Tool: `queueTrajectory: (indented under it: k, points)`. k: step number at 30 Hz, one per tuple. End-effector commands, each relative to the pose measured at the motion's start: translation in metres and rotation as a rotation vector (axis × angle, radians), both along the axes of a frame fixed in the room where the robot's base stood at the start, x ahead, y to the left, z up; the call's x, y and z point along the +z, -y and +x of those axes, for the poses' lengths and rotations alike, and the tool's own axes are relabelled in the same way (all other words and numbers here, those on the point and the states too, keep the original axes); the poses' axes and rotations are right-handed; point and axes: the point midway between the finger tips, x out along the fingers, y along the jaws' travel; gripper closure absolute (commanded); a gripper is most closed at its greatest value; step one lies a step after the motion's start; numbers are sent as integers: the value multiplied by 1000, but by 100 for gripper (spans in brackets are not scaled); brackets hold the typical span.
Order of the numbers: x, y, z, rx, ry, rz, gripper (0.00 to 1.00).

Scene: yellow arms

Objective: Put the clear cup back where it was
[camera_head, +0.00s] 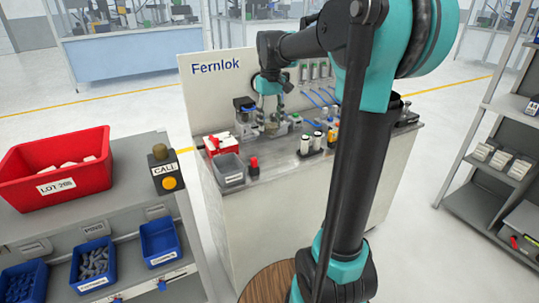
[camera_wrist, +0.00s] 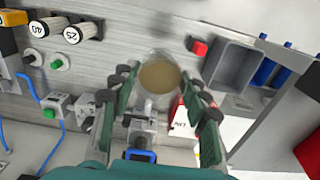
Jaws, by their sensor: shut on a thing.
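The clear cup (camera_wrist: 158,78) is between the two fingers of my gripper (camera_wrist: 160,92) in the wrist view. It looks see-through, with a brownish round area inside, and its outline is faint. The fingers are closed against its sides. In the head view my gripper (camera_head: 272,112) is over the back left part of the workbench (camera_head: 262,187), in front of the Fernlok panel (camera_head: 225,82). The cup is too small there to make out clearly. I cannot tell whether its base touches the bench top.
A grey bin (camera_head: 229,170), a small red-topped item (camera_head: 254,166) and a red-and-white box (camera_head: 220,144) stand left of my gripper. Black-and-white cylinders (camera_wrist: 65,37) stand to the right in the head view. A small device with a blue-edged screen (camera_wrist: 141,155) is close by.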

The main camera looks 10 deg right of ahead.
Motion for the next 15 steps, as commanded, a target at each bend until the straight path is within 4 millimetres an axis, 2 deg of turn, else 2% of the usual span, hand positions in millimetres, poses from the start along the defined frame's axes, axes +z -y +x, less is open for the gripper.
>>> queueTrajectory:
  k: [3, 9, 15]
  points:
    - [-30, 0, 0, 0, 0, 0, 74]
    - [-73, 0, 0, 1, 0, 0, 74]
    - [-93, 0, 0, 1, 0, 0, 74]
